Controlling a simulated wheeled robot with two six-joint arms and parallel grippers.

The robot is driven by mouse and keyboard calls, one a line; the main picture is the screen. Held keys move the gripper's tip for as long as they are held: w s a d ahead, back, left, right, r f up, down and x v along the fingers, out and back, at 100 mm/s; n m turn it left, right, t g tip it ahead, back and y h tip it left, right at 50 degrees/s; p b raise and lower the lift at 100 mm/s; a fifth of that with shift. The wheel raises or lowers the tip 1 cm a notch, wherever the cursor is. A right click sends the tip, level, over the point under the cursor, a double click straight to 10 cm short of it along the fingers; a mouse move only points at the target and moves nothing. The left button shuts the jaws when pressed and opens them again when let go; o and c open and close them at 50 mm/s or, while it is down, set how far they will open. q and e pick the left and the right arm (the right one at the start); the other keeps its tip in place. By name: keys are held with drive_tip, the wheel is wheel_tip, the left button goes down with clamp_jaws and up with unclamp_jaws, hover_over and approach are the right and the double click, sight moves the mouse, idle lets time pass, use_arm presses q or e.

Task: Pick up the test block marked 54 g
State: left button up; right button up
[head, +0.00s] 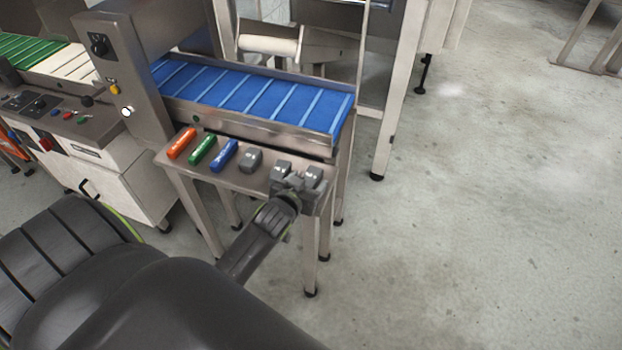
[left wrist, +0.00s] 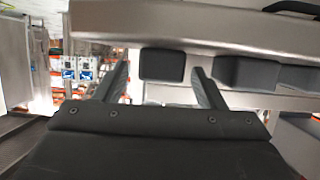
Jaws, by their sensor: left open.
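Three grey test blocks stand at the right part of a small steel stand: a left one (head: 251,160), a middle one (head: 281,171) and a right one (head: 313,174). Their marks are too small to read, so I cannot tell which is 54 g. My left gripper (head: 298,184) is open at the stand's front edge, close to the middle and right blocks and partly covering them. In the left wrist view, one dark block (left wrist: 162,64) shows between the spread fingers, not gripped. Other blocks (left wrist: 246,74) show to its right. My right gripper is not in view.
The steel stand (head: 232,176) also holds an orange bar (head: 181,143), a green bar (head: 203,149) and a blue bar (head: 224,155). A blue-belted conveyor (head: 255,95) runs right behind it. A control cabinet (head: 120,180) stands left. The floor at right is clear.

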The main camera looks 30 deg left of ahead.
sight(310, 178)
use_arm(q)
drive_tip(key=x, duration=0.3)
drive_tip(key=shift+w+a, duration=0.1)
drive_tip(key=shift+w, duration=0.25)
drive_tip(key=shift+r, duration=0.1)
drive_tip(key=c, duration=1.1)
